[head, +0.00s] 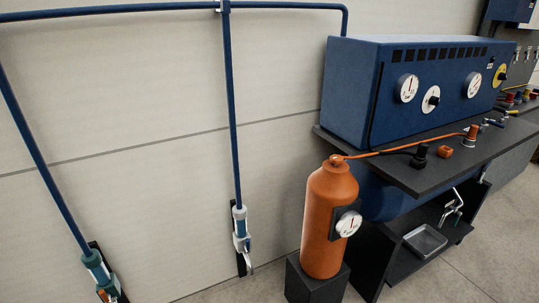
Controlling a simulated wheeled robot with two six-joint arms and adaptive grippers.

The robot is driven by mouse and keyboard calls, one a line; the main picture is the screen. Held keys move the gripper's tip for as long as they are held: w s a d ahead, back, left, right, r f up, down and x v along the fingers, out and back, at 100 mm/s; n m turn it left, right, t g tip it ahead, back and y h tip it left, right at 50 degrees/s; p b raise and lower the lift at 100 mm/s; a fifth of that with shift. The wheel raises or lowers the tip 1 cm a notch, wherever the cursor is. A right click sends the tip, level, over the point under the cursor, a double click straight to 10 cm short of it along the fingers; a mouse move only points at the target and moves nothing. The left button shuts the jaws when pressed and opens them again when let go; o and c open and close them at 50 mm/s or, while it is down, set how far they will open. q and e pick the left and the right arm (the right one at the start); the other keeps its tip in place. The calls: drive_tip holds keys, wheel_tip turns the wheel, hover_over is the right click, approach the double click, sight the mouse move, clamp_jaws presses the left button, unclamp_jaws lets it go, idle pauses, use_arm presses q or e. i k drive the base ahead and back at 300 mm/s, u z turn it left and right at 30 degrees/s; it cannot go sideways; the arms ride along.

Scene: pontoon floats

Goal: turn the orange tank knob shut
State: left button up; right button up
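The orange tank (325,222) stands upright on a dark block (318,284), in front of the pale wall. A small orange knob (336,159) sits on top of its neck. It is too small to tell how far it is turned. An orange hose (400,148) runs from the tank top to the right across the bench. A round white gauge (348,224) on a dark plate is on the tank's side. Neither of my grippers shows in the head view.
A blue cabinet (350,95) with dials stands on the dark bench (400,172), right of the tank. A black fitting (420,156) and an orange piece (445,152) lie near the bench edge. Blue wall pipes (232,120) end in valves (241,229) left of the tank.

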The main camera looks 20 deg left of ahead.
sight(336, 160)
drive_tip(key=u, duration=0.4)
drive_tip(key=i, duration=0.8)
drive_tip(key=z, duration=1.65)
